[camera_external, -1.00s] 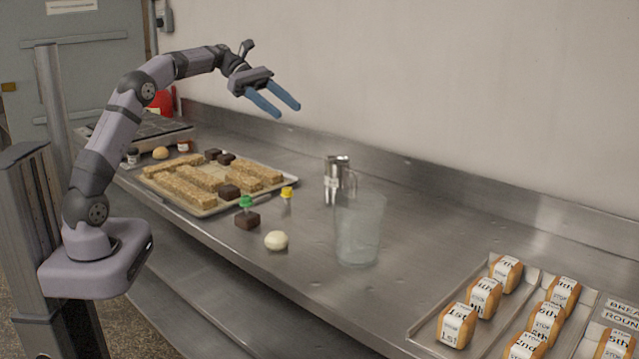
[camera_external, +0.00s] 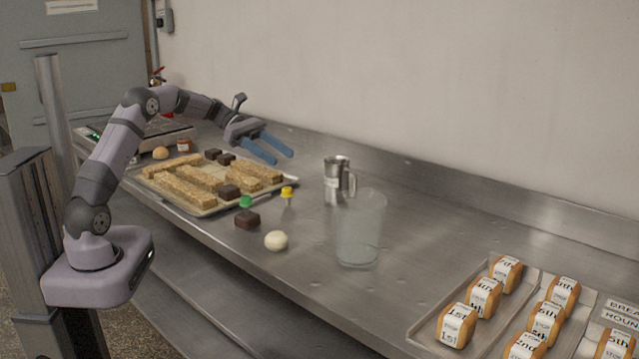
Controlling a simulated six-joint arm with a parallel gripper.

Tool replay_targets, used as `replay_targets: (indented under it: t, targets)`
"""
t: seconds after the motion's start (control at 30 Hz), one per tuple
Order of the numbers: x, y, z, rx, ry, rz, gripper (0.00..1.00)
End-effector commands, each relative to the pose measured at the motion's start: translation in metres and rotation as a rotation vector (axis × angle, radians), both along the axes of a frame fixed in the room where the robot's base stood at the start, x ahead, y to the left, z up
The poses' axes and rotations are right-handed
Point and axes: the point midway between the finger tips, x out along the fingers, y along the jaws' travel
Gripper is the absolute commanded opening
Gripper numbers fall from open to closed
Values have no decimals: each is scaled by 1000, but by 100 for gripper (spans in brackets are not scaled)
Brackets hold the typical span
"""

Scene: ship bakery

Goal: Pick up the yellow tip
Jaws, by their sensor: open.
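The yellow tip (camera_external: 287,191) is a small yellow cap on top of a small clear piece, standing upright on the steel counter just right of the tray. My gripper (camera_external: 283,158) is open and empty. Its blue fingers are above the counter, higher in the picture than the yellow tip and apart from it, pointing down and to the right.
A tray (camera_external: 205,212) of oat bars and brown cubes lies left of the tips. A white ball (camera_external: 276,240), a clear glass (camera_external: 360,235) and a metal jug (camera_external: 336,180) stand nearby. Labelled loaves (camera_external: 457,325) sit at lower right. The counter's middle right is clear.

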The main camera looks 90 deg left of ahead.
Motion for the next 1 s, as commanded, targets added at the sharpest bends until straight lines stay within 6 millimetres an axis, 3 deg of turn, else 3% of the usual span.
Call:
replay_targets:
  t: [0.03,0.1,0.23,0.37,1.0]
  targets:
    - [-1,-1,-30,-16,8,1,50]
    - [0,-1,-59,-11,6,1,50]
    - [0,0,-87,-5,2,1,50]
    - [0,0,-96,-2,1,0,50]
    - [21,-12,-107,-2,1,-1,50]
